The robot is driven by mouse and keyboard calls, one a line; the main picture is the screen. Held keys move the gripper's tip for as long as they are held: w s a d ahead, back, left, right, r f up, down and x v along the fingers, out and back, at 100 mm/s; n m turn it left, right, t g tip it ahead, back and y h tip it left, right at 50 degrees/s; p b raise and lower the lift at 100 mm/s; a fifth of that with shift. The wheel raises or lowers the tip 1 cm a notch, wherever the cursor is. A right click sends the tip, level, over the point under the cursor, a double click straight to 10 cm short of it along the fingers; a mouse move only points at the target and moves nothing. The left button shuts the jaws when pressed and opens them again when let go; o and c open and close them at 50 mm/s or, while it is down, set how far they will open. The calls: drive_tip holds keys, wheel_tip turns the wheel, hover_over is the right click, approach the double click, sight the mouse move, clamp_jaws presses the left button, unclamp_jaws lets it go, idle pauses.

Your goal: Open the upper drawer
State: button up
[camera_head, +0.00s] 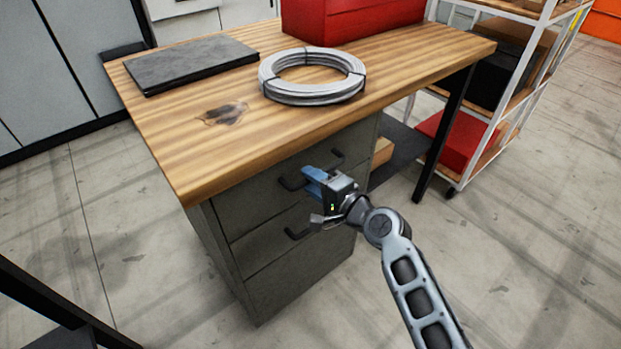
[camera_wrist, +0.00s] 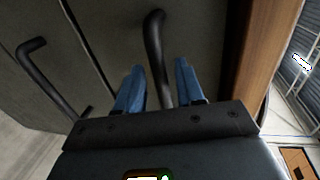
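The upper drawer (camera_head: 262,184) is a grey front just under the wooden tabletop, and it looks closed. Its dark bar handle (camera_head: 289,184) is partly hidden by my gripper (camera_head: 313,181) in the head view. In the wrist view the handle (camera_wrist: 155,45) stands between the two blue fingers of my gripper (camera_wrist: 160,65). The fingers are apart, one on each side of the bar, with a gap visible on both sides. The lower drawer's handle (camera_wrist: 38,65) shows at left in the wrist view, and that drawer (camera_head: 268,238) looks closed too.
The wooden tabletop (camera_head: 180,120) overhangs close above the upper drawer. A wire coil (camera_head: 312,92), a dark flat slab (camera_head: 190,65) and a red box (camera_head: 350,20) lie on it. A shelf rack (camera_head: 500,110) stands at right. The floor in front is clear.

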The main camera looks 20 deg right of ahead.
drive_tip(key=shift+x, duration=0.75)
drive_tip(key=shift+c, duration=0.4)
clamp_jaws()
